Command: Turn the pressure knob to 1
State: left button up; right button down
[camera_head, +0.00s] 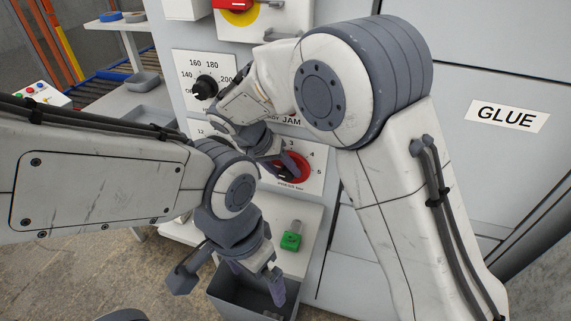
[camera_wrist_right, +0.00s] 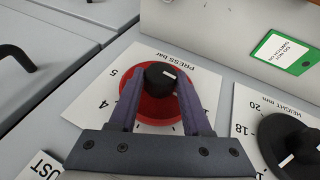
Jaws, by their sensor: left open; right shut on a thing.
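The pressure knob is a black knob (camera_wrist_right: 160,76) on a red disc (camera_wrist_right: 150,105), on a white PRESS bar plate (camera_wrist_right: 205,85). In the right wrist view a white mark on the knob points to the right side of the picture; the number there is hidden. My right gripper (camera_wrist_right: 158,98) has its two purple fingers on either side of the knob, shut on it. In the head view my right gripper (camera_head: 285,166) is at the red disc (camera_head: 302,165), where 3, 4 and 5 show. My left gripper (camera_head: 262,278) is open and empty, low in front of the panel.
A HEIGHT mm dial (camera_wrist_right: 295,140) is beside the pressure plate. Another black knob (camera_head: 204,88) is above it in the head view. A green object (camera_head: 291,240) sits on a pale ledge below, with a grey bin (camera_head: 245,297) under it. A GLUE label (camera_head: 506,116) is at right.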

jog(key=shift+a+h+p, duration=0.1)
jog(key=shift+h+p, duration=0.25)
jog(key=shift+h, duration=0.15)
jog(key=shift+c, duration=1.8)
grip_release()
jog(key=v, duration=1)
jog(key=shift+a+r, duration=0.2)
jog(key=shift+w, duration=0.1)
